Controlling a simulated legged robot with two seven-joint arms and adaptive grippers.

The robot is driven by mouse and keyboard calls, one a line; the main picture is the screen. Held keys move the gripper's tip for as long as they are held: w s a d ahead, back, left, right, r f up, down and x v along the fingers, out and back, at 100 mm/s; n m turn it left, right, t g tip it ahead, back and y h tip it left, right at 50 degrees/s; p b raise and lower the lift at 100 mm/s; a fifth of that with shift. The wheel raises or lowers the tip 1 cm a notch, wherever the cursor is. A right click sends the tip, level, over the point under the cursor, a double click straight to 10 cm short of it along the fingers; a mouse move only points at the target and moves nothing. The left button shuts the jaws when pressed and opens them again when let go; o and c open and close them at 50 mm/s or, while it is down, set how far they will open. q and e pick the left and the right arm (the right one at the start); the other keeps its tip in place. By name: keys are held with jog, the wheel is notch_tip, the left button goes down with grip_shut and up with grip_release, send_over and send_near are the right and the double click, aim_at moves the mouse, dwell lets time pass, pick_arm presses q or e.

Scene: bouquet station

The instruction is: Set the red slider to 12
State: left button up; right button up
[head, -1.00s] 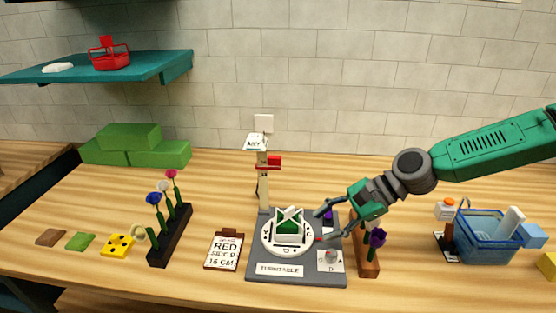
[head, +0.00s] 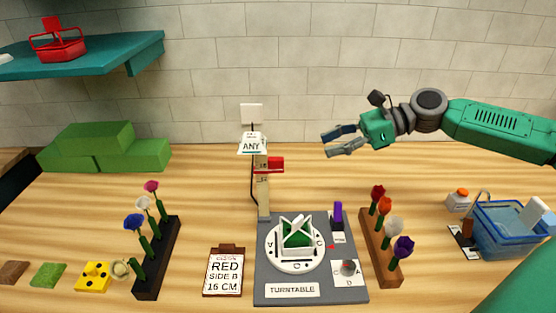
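The red slider (head: 275,163) is a small red block on the right side of the upright cream post (head: 263,192), behind the turntable. It sits in the upper part of the post, below a white tag (head: 252,146) reading "ANY". Scale marks on the post are too small to read. My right gripper (head: 325,145) is in the air to the right of the slider and a little higher in the picture, apart from it. Its fingers point left with a gap between them, and it holds nothing. My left gripper is out of view.
The grey turntable base (head: 272,276) stands before the post, with a green-and-white holder (head: 297,235) on its disc. A card (head: 225,272) reads "RED SIDE B 16 CM". Flower racks stand left (head: 147,284) and right (head: 370,240). A blue basket (head: 510,245) is far right.

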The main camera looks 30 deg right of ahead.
aim_at(280, 158)
jog(key=b+x, duration=0.2)
jog(key=x, duration=0.2)
jog(key=b+x, duration=0.5)
jog(key=x, duration=0.2)
jog(key=shift+w+f+b, duration=0.3)
jog(key=shift+w+f, duration=0.05)
jog(key=shift+f, duration=0.1)
jog(key=shift+w+a, duration=0.15)
jog(key=shift+a, duration=0.25)
grip_shut()
